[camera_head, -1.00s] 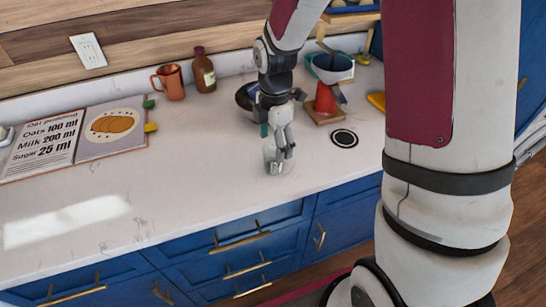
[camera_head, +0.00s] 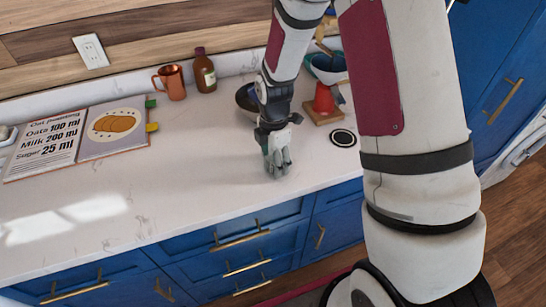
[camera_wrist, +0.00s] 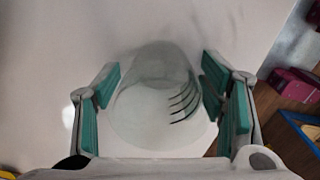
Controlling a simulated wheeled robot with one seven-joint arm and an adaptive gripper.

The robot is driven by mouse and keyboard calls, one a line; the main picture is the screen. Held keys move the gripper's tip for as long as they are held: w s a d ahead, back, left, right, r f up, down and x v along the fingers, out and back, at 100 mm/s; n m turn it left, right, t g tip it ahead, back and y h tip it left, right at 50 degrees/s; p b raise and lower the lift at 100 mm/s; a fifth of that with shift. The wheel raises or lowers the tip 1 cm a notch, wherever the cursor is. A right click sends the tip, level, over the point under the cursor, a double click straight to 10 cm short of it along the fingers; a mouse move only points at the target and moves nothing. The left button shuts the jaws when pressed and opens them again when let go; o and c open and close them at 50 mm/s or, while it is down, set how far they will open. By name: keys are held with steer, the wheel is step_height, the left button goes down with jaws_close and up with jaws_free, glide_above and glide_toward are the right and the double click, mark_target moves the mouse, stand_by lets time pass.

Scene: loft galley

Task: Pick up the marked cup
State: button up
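The marked cup (camera_wrist: 150,125) is a pale, see-through cup with several dark curved marks on its right side. In the wrist view it stands between the fingers of my gripper (camera_wrist: 160,82), one teal-padded finger on each side. The fingers are spread around the cup, and I see no clear grip on it. In the head view my gripper (camera_head: 277,165) points down at the counter's front part and hides most of the cup.
On the white counter (camera_head: 200,200) a dark bowl (camera_head: 245,98) stands close behind my gripper. A red cone on a wooden base (camera_head: 323,105) and a black-ringed disc (camera_head: 343,138) are to the right.

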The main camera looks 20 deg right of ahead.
steer(key=c, duration=0.8)
